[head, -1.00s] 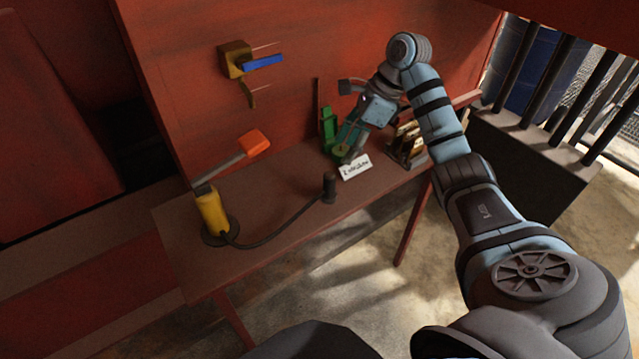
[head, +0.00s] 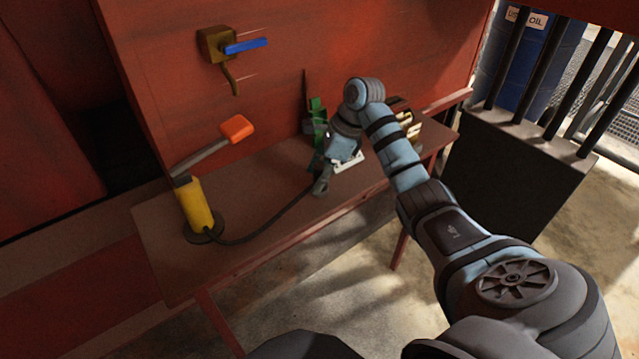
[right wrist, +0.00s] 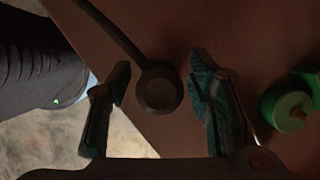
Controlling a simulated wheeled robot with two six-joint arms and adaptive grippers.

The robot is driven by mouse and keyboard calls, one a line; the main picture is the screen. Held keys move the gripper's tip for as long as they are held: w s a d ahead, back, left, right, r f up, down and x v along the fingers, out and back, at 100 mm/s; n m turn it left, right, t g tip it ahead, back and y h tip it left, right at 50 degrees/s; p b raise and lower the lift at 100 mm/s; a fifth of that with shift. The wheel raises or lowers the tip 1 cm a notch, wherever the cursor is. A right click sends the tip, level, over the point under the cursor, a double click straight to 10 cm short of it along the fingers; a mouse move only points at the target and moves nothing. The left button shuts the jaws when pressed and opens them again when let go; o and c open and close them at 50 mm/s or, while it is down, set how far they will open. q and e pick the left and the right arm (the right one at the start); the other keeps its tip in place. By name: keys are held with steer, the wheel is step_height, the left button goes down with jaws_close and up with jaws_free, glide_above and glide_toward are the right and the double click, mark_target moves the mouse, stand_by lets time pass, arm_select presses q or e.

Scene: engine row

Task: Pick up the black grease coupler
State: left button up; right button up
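The black grease coupler (right wrist: 158,88) shows in the right wrist view as a round dark piece on the end of a black hose (right wrist: 110,28). It sits near the edge of the brown bench and between the two fingers of my right gripper (right wrist: 161,72). The fingers are open, with a visible gap on each side of the coupler. In the head view my right gripper (head: 322,184) is low over the bench at the hose's end and hides the coupler. My left gripper is not in view.
The hose runs to a yellow grease pump (head: 197,205) with an orange-tipped lever (head: 237,128). A blue-handled valve (head: 245,46) is on the red wall.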

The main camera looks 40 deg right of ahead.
jaws_close()
